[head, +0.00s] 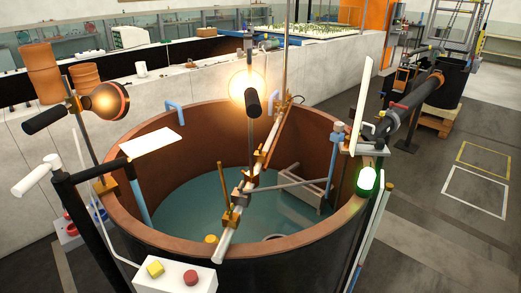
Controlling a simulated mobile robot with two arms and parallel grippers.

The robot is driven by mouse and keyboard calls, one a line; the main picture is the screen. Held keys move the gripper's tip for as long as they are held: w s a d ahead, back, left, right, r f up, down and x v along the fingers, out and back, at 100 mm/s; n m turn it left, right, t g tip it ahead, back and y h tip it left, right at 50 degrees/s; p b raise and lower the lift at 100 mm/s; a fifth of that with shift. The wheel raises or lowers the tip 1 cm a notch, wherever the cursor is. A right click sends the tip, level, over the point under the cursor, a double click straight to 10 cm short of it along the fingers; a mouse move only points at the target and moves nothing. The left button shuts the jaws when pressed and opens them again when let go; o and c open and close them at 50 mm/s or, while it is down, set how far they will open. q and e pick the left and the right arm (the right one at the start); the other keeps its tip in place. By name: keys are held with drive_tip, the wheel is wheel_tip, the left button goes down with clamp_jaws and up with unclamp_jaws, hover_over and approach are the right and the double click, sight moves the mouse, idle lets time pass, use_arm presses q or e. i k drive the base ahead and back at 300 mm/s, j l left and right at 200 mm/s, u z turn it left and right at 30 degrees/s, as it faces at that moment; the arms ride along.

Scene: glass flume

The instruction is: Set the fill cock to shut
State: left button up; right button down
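A dark pipe (411,104) with a red band runs from the black vessel at the back right to the right rim of the round tank (142,235). At its near end are small metal fittings (382,128), beside an upright white plate (363,92). These may be the fill cock, but I cannot make out a handle or its setting. A blue-grey fitting (338,131) stands on the rim just left of the plate. Greenish water (190,205) lies in the tank. Neither of my grippers can be made out in the head view.
A white box (174,276) with yellow and red buttons is at the near rim. A copper-coloured lamp (108,100) and a lit lamp (246,88) stand over the tank. A pale bar (262,155) crosses it. Floor (440,240) to the right is mostly clear.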

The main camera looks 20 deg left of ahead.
sight(53, 164)
drive_tip(key=u, duration=2.2)
drive_tip(key=l+z, duration=0.25)
drive_tip(key=z, duration=0.15)
